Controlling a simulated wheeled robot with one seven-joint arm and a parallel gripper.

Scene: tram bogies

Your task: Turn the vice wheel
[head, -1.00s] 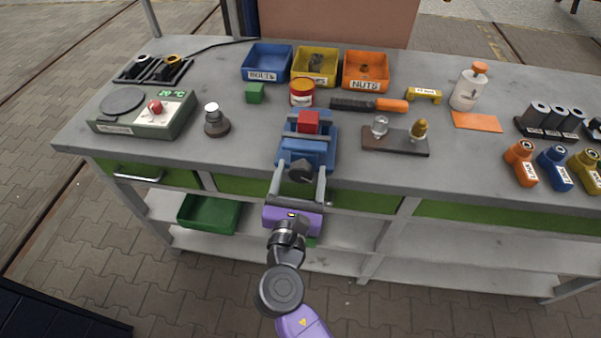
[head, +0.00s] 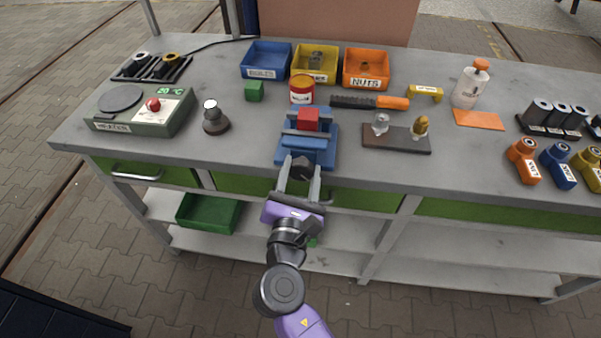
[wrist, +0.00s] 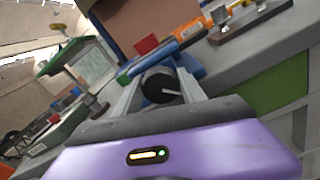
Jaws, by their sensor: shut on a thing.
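The blue vice (head: 312,153) sits at the front edge of the bench, with a red block (head: 308,119) between its jaws. Its dark wheel (head: 303,168) faces the front. My gripper (head: 301,172) reaches in from the front and is shut on the wheel, one finger on each side. In the wrist view the dark round wheel (wrist: 160,86), with a pale line on its face, lies between the two grey fingers. The blue vice (wrist: 185,64) and red block (wrist: 146,44) show behind it there. The wheel's back is hidden.
Blue, yellow and orange bins (head: 365,69) stand at the back. A heater (head: 140,110) is at left. A small board with two bulb-like pieces (head: 397,138) lies right of the vice, beside an orange-handled tool (head: 370,102). A green tray (head: 208,212) is on the lower shelf.

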